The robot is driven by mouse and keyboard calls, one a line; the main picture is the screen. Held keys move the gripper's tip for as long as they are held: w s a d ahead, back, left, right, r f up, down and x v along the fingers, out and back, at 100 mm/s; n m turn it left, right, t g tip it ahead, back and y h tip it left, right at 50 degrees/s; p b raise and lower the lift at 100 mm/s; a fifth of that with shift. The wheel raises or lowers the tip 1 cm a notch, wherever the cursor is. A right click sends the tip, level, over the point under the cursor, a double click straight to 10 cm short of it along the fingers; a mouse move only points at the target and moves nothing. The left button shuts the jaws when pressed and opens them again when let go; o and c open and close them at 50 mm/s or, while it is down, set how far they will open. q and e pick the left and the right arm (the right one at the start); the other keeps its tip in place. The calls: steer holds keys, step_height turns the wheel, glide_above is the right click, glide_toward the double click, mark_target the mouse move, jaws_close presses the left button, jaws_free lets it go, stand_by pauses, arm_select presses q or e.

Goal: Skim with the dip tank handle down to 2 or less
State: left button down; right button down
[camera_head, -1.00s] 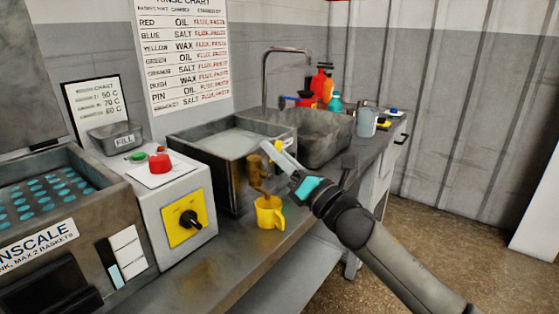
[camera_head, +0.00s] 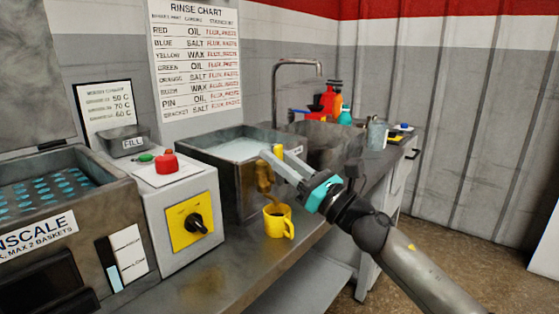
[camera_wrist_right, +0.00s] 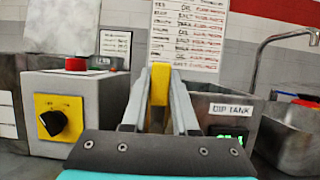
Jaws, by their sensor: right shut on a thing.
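The dip tank (camera_head: 227,178) is a dark metal basin with a pale liquid surface. Its "DIP TANK" label and a green lit display (camera_wrist_right: 230,137) show in the right wrist view, but I cannot read the number. My right gripper (camera_head: 277,160) is at the tank's front right corner, shut on the yellow handle (camera_wrist_right: 160,84), which stands upright between the fingers. The handle also shows in the head view (camera_head: 278,150). My left gripper is not in view.
A control box with a yellow dial (camera_head: 190,222) and red button (camera_head: 167,162) stands left of the tank. The descale bath (camera_head: 75,235) is further left. A sink (camera_head: 335,145) with a tall tap is on the right, with bottles (camera_head: 328,101) behind it. The front bench strip is mostly bare.

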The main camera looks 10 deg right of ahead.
steer(key=shift+r, duration=0.1)
stand_by(0.3)
steer(key=c, duration=0.7)
jaws_free()
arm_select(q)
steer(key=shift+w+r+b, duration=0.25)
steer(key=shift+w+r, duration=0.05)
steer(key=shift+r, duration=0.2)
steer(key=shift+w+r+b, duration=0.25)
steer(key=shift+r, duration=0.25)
arm_select(e)
steer(key=shift+v, duration=7.65)
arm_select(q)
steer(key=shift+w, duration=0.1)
arm_select(e)
steer(key=shift+w, duration=0.1)
